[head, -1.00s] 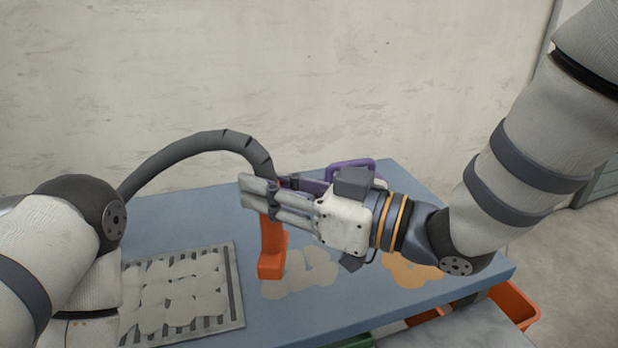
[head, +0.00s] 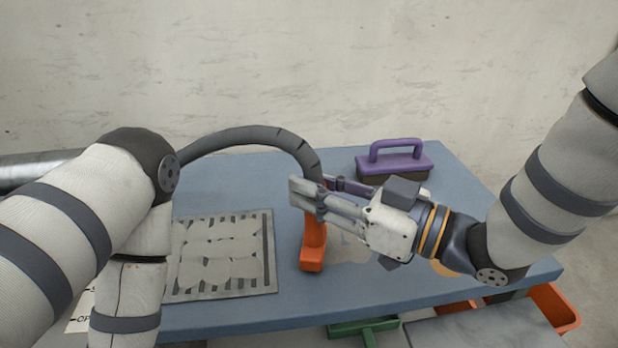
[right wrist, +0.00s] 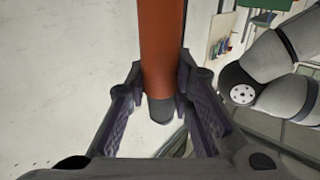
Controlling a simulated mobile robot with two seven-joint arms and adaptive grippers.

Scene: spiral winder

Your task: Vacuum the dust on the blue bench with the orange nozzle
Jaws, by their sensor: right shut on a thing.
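My right gripper (head: 308,195) is shut on the orange nozzle (head: 313,245), near its upper end. The nozzle stands roughly upright, its foot at or just above the blue bench (head: 400,292); contact is unclear. In the right wrist view the orange nozzle (right wrist: 161,45) runs between the dark fingers. A grey hose (head: 235,137) arches from the nozzle's top to the left, behind my left arm. A pale dust patch (head: 348,252) lies right of the nozzle, partly hidden by it and my gripper. A tan patch (head: 444,265) is mostly hidden behind my right wrist. My left gripper is out of view.
A slotted grey plate (head: 268,265) with pale overlapping patches lies left of the nozzle. A purple-handled block (head: 395,161) stands at the back right. An orange bin (head: 556,308) is below the bench's right end. The bench's back middle is clear. A bare wall stands behind.

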